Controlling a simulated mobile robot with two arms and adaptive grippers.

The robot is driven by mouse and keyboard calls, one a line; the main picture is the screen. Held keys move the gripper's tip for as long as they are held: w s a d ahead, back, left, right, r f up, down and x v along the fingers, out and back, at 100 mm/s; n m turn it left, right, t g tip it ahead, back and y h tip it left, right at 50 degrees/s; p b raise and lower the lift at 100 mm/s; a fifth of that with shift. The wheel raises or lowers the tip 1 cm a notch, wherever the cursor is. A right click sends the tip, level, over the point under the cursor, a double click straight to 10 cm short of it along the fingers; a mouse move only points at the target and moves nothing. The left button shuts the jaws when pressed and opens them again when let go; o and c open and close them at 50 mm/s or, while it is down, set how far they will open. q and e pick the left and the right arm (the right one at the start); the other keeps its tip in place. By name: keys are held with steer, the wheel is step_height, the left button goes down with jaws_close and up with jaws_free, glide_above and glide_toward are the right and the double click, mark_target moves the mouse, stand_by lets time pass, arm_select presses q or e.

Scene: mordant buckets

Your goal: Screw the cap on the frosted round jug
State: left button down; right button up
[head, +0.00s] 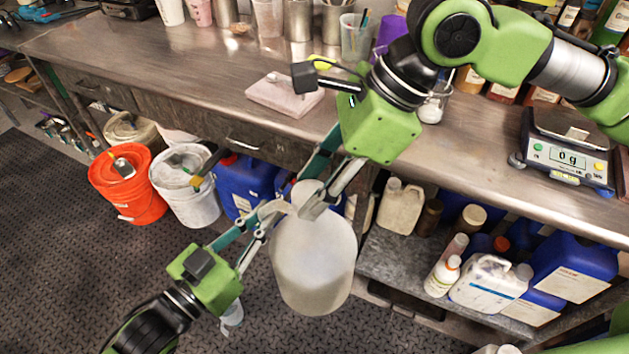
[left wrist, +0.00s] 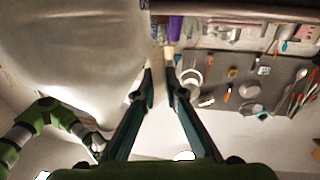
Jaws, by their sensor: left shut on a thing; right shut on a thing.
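The frosted round jug (head: 312,270) is a large, pale, cloudy vessel in front of the bench, below its front edge. My left gripper (head: 284,209) comes from the lower left and is shut on the jug near its top. In the left wrist view the jug (left wrist: 75,50) fills the upper left beside the fingers of my left gripper (left wrist: 159,72). My right gripper (head: 312,202) reaches down from the upper right and is shut on the pale cap (head: 306,188) at the jug's mouth. The fingers partly hide the cap, so its seating on the neck cannot be told.
The steel bench (head: 230,65) runs behind, carrying a scale (head: 565,155) at right. An orange bucket (head: 128,185) and a white bucket (head: 187,185) stand at left. A lower shelf (head: 385,255) at right holds bottles and blue canisters. Dark floor is open at lower left.

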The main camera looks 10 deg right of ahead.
steer(key=o, duration=0.7)
steer(key=shift+r, duration=2.3)
